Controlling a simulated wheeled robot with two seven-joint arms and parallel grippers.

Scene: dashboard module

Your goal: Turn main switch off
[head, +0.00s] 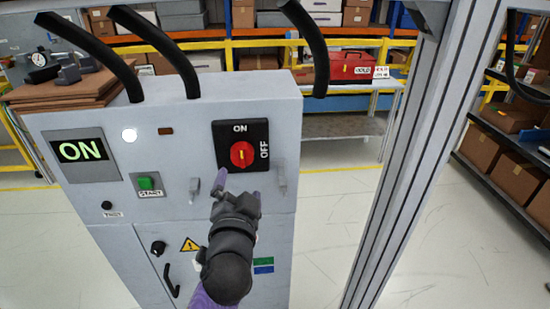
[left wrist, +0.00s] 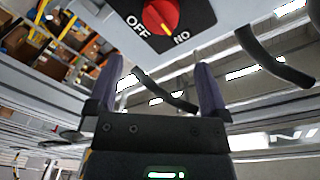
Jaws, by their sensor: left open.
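The main switch (head: 242,154) is a round red knob on a black plate (head: 224,130) marked ON at the top and OFF at the right, high on the grey cabinet. Its yellow mark stands upright, toward ON. The knob also shows at the top of the left wrist view (left wrist: 161,15). My left gripper (head: 238,186) is just below the knob, apart from it. In the left wrist view its two purple fingers (left wrist: 158,82) are spread with nothing between them. A display (head: 82,150) on the cabinet reads ON. My right gripper does not show.
A green START button (head: 146,183) is on the panel at the left. Black cables (head: 165,45) rise from the cabinet top. A grey metal post (head: 410,160) stands to the right. Shelves with boxes (head: 495,175) are farther back, with open floor between.

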